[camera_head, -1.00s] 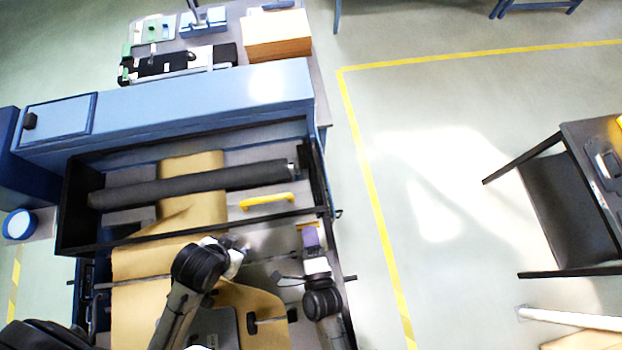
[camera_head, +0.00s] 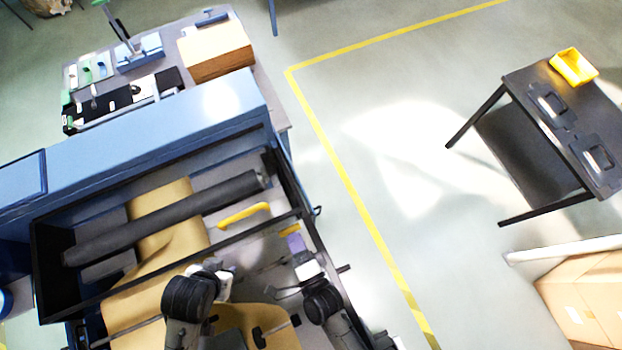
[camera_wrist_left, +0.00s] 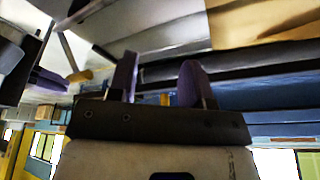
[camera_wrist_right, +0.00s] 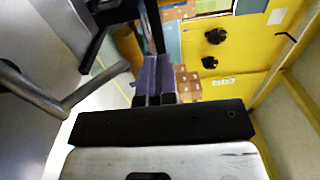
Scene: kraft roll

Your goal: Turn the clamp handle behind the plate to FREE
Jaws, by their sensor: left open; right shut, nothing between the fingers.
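My right gripper (camera_head: 296,242) has purple fingers pressed together, at the right side of the machine, beside a small yellow piece (camera_head: 290,230). In the right wrist view its shut fingers (camera_wrist_right: 154,78) are empty, close to dark bars and a bent grey metal rod (camera_wrist_right: 35,92). My left gripper (camera_wrist_left: 158,80) is open and empty in its wrist view; in the head view my own arm largely covers it. A grey metal plate (camera_head: 258,258) lies between the arms. I cannot make out the clamp handle or any FREE marking; the space behind the plate is hidden.
A dark roll (camera_head: 170,220) lies in the black-framed bay over brown kraft paper (camera_head: 145,312). A yellow bar handle (camera_head: 243,215) is near it. A black T-shaped knob (camera_head: 262,336) sits close to my arms. The floor to the right is clear up to a dark table (camera_head: 520,85).

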